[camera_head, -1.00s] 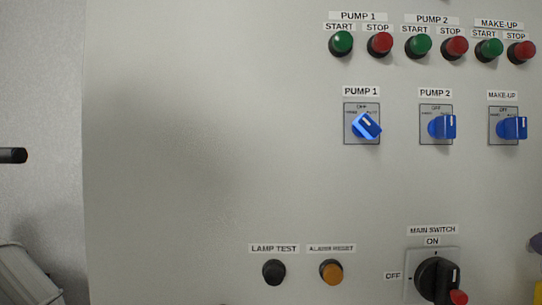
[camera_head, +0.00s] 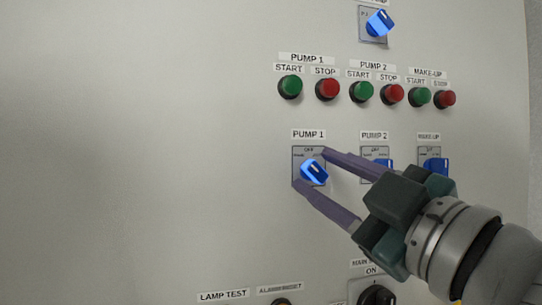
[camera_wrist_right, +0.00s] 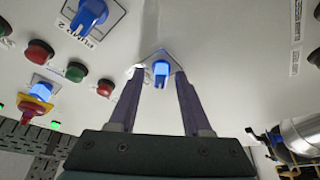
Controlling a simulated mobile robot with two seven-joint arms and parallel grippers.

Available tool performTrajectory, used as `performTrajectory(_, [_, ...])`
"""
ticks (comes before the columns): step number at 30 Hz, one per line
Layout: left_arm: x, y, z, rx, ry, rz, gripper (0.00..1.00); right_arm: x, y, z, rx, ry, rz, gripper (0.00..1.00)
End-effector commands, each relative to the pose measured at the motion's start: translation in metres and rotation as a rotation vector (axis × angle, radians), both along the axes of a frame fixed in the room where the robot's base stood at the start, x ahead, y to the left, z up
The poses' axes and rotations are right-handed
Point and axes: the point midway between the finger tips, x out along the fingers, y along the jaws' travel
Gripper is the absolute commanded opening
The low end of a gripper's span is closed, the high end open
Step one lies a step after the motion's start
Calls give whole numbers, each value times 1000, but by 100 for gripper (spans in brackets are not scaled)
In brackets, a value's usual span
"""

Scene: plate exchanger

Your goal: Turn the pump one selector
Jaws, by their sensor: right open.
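The pump one selector (camera_head: 314,171) is a blue knob on a square plate under the PUMP 1 label. Its white mark points up and to the left in the head view. My right gripper (camera_head: 309,168) is open, with its two purple fingers reaching in from the right, one fingertip above the knob and one below it. In the right wrist view a blue knob (camera_wrist_right: 161,69) sits between the open fingertips (camera_wrist_right: 158,75). I cannot tell whether the fingers touch it. My left gripper is not in view.
The pump 2 selector (camera_head: 383,165) and make-up selector (camera_head: 436,166) stand to the right, close to my right gripper. A row of green and red buttons (camera_head: 290,86) is above. The main switch (camera_head: 376,294) is below. The panel at left is bare.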

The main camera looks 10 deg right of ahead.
Motion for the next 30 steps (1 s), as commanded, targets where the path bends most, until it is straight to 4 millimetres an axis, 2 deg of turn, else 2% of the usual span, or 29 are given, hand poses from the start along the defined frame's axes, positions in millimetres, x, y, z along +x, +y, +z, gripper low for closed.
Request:
performTrajectory(9, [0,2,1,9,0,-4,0,3,1,0,1,1,1,49])
performTrajectory(22, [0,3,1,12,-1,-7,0,3,1,0,1,1,1,2])
performTrajectory(30, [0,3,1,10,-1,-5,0,3,1,0,0,2,2,0])
